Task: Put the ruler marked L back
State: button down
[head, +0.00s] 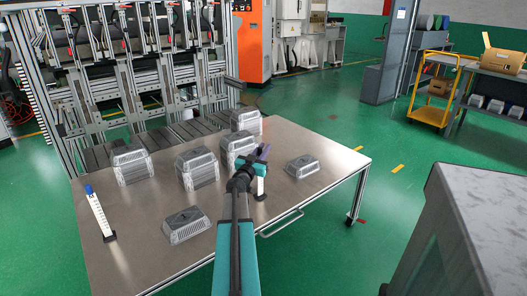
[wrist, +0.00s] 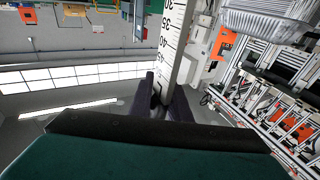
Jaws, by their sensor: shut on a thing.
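My gripper (head: 262,157) is above the middle of the metal table, shut on a white ruler (head: 260,185). In the wrist view the dark fingers (wrist: 164,96) close around the ruler near its high-number end, and its scale (wrist: 172,38) runs away from them. The ruler looks about upright in the head view, with its lower end at a small black base (head: 260,197). I cannot tell whether it is seated there. Another white ruler (head: 98,214) with a blue top stands slightly tilted in a black base (head: 109,237) at the left. No letter is readable on either.
Stacks of foil trays (head: 197,170) stand behind and left of my gripper. Single trays lie at the front (head: 186,226) and right (head: 302,166). A foil tray (wrist: 270,20) shows close to the ruler in the wrist view. The table's (head: 335,158) right end is clear.

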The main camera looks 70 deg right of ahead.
jog(key=c, duration=1.7)
grip_release()
jog(key=shift+f, duration=0.1)
jog(key=shift+o, duration=0.2)
jog(key=w+a+f, duration=0.1)
jog(key=a, duration=1.1)
jog(key=shift+f+p, duration=0.2)
jog(key=shift+p, duration=0.1)
